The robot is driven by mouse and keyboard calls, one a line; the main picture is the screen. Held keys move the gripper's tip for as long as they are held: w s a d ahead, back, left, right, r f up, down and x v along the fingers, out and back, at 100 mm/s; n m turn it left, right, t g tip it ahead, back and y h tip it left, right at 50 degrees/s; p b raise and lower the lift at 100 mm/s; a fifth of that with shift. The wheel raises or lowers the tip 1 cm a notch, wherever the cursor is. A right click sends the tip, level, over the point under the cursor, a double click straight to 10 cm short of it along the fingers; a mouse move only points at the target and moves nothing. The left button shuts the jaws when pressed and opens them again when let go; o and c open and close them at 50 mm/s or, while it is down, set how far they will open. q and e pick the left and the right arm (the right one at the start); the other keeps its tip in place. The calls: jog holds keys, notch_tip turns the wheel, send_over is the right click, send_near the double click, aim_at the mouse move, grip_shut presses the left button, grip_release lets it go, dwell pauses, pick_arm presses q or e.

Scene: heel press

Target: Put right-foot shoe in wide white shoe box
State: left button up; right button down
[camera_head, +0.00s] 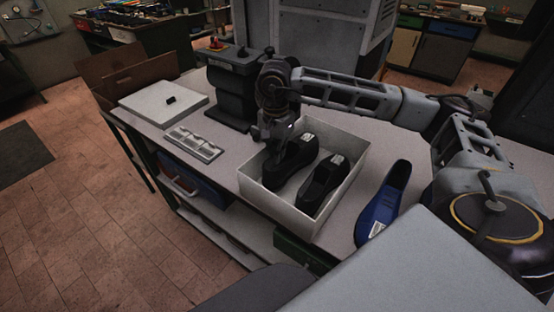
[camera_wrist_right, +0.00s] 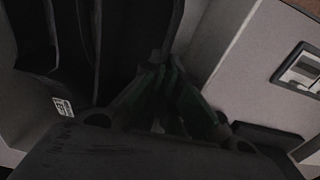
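The wide white shoe box (camera_head: 262,194) stands open on the table. Two black shoes lie side by side inside, a left one (camera_head: 298,158) and a right one (camera_head: 324,184), each with a small pale label. My right gripper (camera_head: 272,142) reaches down at the left side of the left-hand black shoe. In the right wrist view, its dark fingers (camera_wrist_right: 163,68) converge and look shut on the edge of that shoe (camera_wrist_right: 135,30); the contact is very dark. The other black shoe's label (camera_wrist_right: 63,106) shows at the left. My left gripper is out of view.
A blue shoe (camera_head: 385,205) lies on the table right of the box. A metal plate (camera_head: 195,143), a white lid-like slab (camera_head: 160,105) and a dark press (camera_head: 232,88) stand to the left. A brown carton (camera_head: 130,78) is at the table's far left end.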

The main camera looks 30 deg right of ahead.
jog(key=shift+f, duration=1.4)
jog(key=shift+f, duration=0.15)
jog(key=c, duration=1.9)
grip_release()
jog(key=shift+c, duration=0.2)
notch_tip(320, 180, up, 12)
jog(key=shift+w+r+b, duration=0.15)
jog(key=shift+b, duration=0.3)
